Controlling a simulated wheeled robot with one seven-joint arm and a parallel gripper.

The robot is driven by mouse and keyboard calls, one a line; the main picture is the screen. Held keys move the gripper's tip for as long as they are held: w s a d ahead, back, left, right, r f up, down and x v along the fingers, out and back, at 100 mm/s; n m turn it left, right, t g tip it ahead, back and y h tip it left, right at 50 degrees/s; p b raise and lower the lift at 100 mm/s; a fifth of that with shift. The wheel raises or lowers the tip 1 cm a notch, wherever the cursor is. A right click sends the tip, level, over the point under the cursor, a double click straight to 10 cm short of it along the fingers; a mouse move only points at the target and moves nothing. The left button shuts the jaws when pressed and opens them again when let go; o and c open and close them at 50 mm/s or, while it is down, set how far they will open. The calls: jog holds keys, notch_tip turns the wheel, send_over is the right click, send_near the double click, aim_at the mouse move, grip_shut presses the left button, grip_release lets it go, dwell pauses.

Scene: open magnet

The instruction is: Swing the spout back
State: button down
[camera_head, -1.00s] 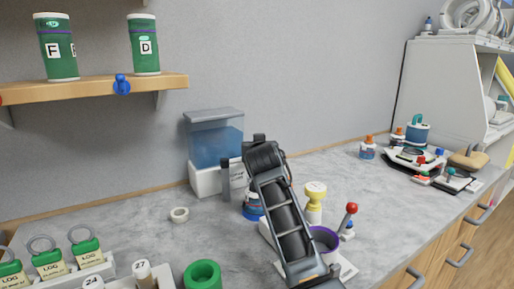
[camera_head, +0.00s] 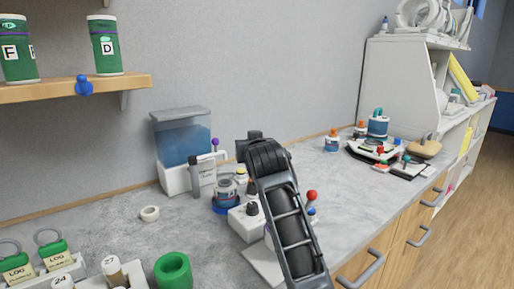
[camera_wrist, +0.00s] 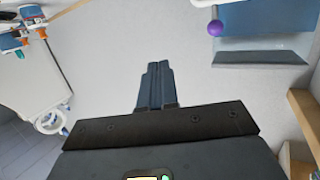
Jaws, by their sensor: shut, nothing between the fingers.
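A water tank (camera_head: 183,140) with a blue front and white base stands against the wall in the head view. A purple ball knob (camera_head: 215,142) on a thin stem is at its right side, and a grey upright piece (camera_head: 195,177) stands at its front. I cannot tell which part is the spout. In the wrist view, the purple knob (camera_wrist: 215,28) is up and right of my gripper (camera_wrist: 157,68), with the blue tank (camera_wrist: 262,45) beyond it. My gripper is shut and empty, apart from the knob.
Small bottles and a white block with knobs (camera_head: 247,222) stand near my arm. A shelf (camera_head: 75,87) is above. The counter middle (camera_head: 120,235) is mostly clear.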

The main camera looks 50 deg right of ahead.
jog(key=shift+s+r, duration=0.2)
jog(key=shift+s, duration=1)
